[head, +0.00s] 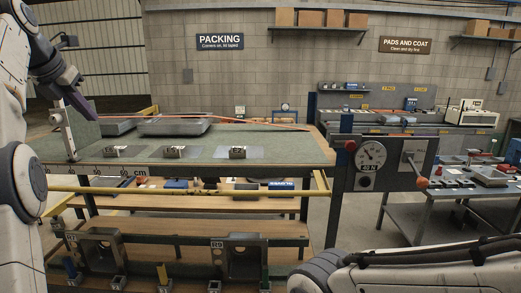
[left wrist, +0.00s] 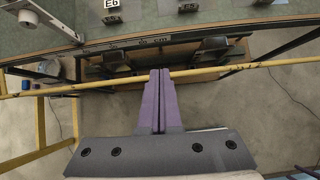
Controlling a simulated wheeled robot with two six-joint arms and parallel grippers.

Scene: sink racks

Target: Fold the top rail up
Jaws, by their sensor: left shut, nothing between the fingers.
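The top rail is a yellow bar (head: 190,189) that runs level along the front of the green-topped bench. In the left wrist view the yellow rail (left wrist: 230,69) crosses the whole picture, with dark marks near its right part. My left gripper (head: 92,116) is shut and empty, its purple fingers pointing down at the upper left of the head view. In the left wrist view its closed fingertips (left wrist: 160,72) overlap the rail and hide a short piece of it. I cannot tell whether they touch it. My right gripper is out of view.
The bench top (head: 290,147) holds grey trays (head: 175,125) and several small metal blocks. A gauge panel (head: 383,163) stands at the bench's right end. A lower yellow frame (left wrist: 42,135) shows at the wrist view's left. Wooden shelves (head: 190,203) lie under the bench.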

